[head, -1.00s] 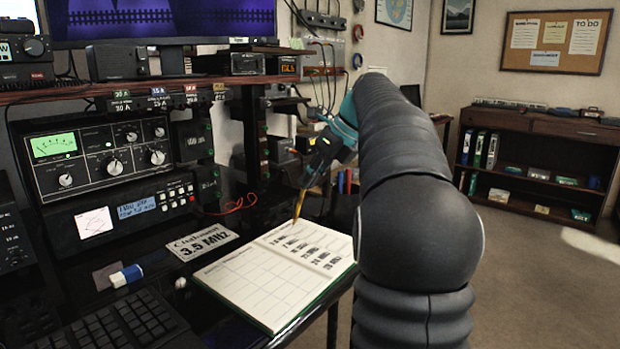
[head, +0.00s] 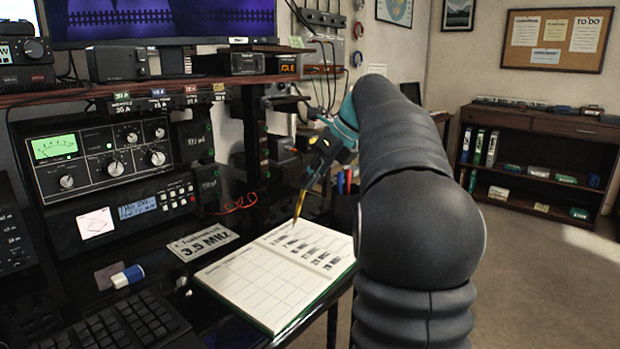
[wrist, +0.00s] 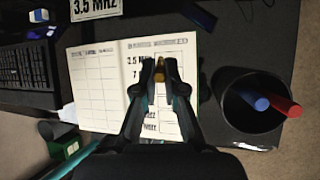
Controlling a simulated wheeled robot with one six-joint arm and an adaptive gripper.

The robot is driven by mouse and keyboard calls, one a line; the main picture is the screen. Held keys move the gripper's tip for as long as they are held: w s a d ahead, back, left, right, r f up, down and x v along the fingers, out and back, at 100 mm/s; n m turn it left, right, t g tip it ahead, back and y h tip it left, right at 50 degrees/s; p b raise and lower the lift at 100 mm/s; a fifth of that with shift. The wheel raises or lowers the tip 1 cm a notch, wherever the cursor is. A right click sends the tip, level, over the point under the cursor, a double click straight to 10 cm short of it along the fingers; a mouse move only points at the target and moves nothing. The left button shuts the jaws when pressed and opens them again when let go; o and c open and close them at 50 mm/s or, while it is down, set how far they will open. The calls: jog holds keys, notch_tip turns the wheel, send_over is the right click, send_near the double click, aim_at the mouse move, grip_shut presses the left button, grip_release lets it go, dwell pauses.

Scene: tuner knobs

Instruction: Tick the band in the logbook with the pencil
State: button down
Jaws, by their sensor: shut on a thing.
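The open logbook (head: 245,290) lies on the dark desk. Its right page has a printed list of bands with a column of boxes, and the left page is a grid. My gripper (head: 309,182) is above the far part of the right page, shut on a yellow pencil (head: 300,205). The pencil slants down with its tip at or just above the page near the top of the list; I cannot tell whether it touches. In the wrist view the pencil (wrist: 160,72) sits between the fingertips, beside the top "3.5" row. My fingers hide part of the list, and no tick is discernible.
A card reading 3.5 MHz (head: 203,243) lies behind the logbook. A dark cup (wrist: 248,100) with red and blue pens stands right of the logbook. An eraser (head: 127,276), a keyboard (head: 125,325) and a radio (head: 100,155) are to the left.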

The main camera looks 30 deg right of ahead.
jog(key=shift+f, duration=0.5)
dwell(0.9)
jog(key=shift+s+d+p, duration=0.1)
jog(key=shift+d+p, duration=0.2)
jog(key=shift+p, duration=0.4)
dwell(0.3)
jog(key=shift+s+d, duration=0.1)
jog(key=shift+d, duration=0.15)
jog(key=shift+w+d, duration=0.65)
jog(key=shift+w, duration=0.35)
dwell(1.2)
notch_tip(320, 180, up, 6)
dwell(1.0)
